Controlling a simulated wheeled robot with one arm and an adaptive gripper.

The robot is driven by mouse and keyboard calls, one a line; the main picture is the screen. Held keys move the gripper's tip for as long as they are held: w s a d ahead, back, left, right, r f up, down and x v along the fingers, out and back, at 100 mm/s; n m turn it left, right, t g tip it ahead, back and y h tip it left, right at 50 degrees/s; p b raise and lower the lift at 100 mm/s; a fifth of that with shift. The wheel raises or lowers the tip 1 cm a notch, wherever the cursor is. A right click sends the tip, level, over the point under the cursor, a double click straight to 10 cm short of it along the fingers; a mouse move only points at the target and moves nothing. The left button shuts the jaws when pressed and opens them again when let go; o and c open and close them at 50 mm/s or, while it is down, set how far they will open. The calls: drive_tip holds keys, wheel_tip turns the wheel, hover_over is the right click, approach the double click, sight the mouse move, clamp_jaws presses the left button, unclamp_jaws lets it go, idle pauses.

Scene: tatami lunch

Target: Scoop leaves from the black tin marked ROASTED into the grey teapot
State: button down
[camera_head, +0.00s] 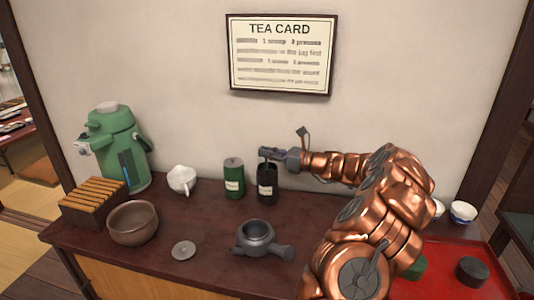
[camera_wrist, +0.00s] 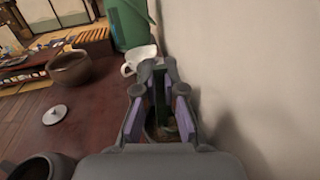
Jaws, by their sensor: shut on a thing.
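The black tin (camera_head: 267,186) with a pale label stands on the counter near the wall; the label is too small to read. My gripper (camera_head: 268,155) is right above its mouth, shut on a thin, dark thing, likely a scoop, mostly hidden by the fingers. In the wrist view, my gripper (camera_wrist: 159,75) points toward the green tin side, and brownish leaves (camera_wrist: 165,130) show low between the fingers. The grey teapot (camera_head: 257,238) stands lidless in front, its side handle to the right. A grey lid (camera_head: 184,250) lies left of it.
A green tin (camera_head: 233,180) stands close left of the black one. Further left are a white jug (camera_head: 182,180), a brown bowl (camera_head: 133,222), a slatted box (camera_head: 95,202) and a green dispenser (camera_head: 120,150). A red tray (camera_head: 445,288) lies at right.

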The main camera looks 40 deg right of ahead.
drive_tip(key=shift+r+p, duration=1.05)
drive_tip(key=shift+r, duration=0.05)
idle(1.2)
drive_tip(key=shift+r+p, duration=2.2)
drive_tip(key=shift+r, duration=0.25)
drive_tip(key=shift+s+f, duration=0.1)
